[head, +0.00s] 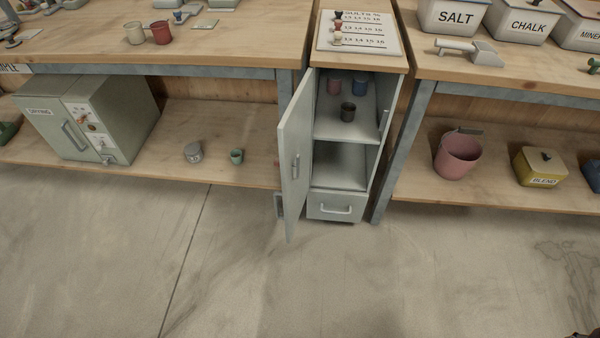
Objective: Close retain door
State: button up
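The retain door is most likely the pale grey-green door (296,150) of the narrow cabinet (340,187) between the two benches. It stands open, swung out toward me from the cabinet's left side. A bar handle (295,167) is on the door. Inside, the upper shelf holds a pink cup (334,85), a blue cup (359,85) and a dark cup (348,112). The lower compartment looks empty.
A shut drawer (336,207) with a handle is below the compartments. A drying oven (88,118), a pink bucket (458,155) and a yellow BLEND box (540,167) stand on low shelves to either side. The concrete floor (300,280) in front is clear.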

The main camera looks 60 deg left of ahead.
aim_at(294, 129)
jog(key=z, duration=0.05)
jog(key=k, duration=1.95)
jog(key=u, duration=1.5)
jog(key=i, duration=0.95)
jog(key=z, duration=0.15)
